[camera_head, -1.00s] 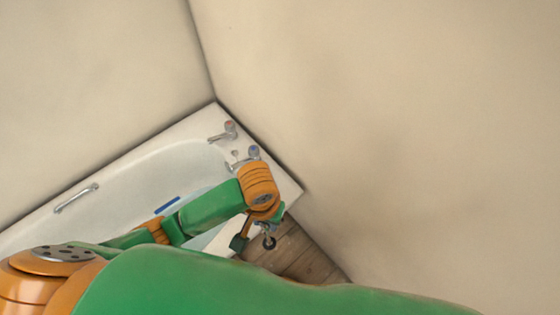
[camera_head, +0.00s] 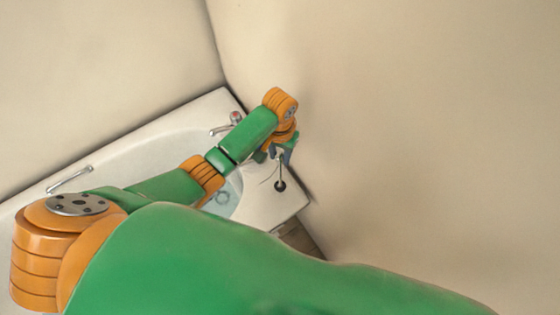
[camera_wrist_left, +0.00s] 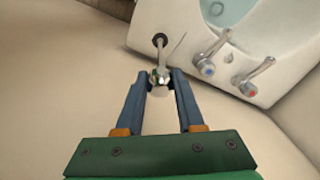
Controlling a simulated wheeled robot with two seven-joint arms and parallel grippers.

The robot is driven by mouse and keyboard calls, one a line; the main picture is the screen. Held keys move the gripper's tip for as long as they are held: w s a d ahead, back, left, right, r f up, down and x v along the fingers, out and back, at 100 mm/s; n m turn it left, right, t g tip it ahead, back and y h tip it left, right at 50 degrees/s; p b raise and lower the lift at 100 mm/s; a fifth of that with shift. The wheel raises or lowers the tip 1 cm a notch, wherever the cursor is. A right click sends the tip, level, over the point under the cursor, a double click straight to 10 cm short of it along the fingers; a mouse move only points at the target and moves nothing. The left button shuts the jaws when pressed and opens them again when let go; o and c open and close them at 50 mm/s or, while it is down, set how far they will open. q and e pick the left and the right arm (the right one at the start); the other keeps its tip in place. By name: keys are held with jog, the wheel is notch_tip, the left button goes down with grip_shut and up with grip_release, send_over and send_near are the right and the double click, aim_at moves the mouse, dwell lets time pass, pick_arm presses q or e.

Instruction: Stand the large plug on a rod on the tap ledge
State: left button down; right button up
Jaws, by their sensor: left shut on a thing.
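The large plug on a rod is held by my left gripper (camera_head: 277,150). Its dark round plug end (camera_head: 280,186) hangs at the bottom of a thin rod. In the left wrist view the chrome knob at the rod's top sits between the fingertips of the left gripper (camera_wrist_left: 159,78), and the dark plug end (camera_wrist_left: 160,40) lies beyond it. The tap ledge (camera_head: 265,208) is the white end of the bath, and it also shows in the left wrist view (camera_wrist_left: 185,25). The plug appears over this ledge, near its outer edge; I cannot tell whether it touches. My right gripper is not in view.
A red-marked tap (camera_head: 235,118) stands on the ledge; a blue-marked tap (camera_wrist_left: 207,68) stands nearer the plug. The bath (camera_head: 150,150) holds water and has a grab handle (camera_head: 69,179). Bare walls close in behind the ledge. Wooden floor (camera_head: 300,238) shows beyond the bath's end.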

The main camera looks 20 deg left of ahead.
aim_at(280, 173)
pick_arm(q)
notch_tip(280, 173, down, 4)
jog(key=shift+w+a+r+b, duration=0.1)
jog(key=shift+a+r+b, duration=0.05)
jog(key=shift+b, duration=0.3)
jog(key=shift+w+f, duration=0.1)
jog(key=shift+f, duration=0.15)
jog(key=c, duration=0.5)
grip_release()
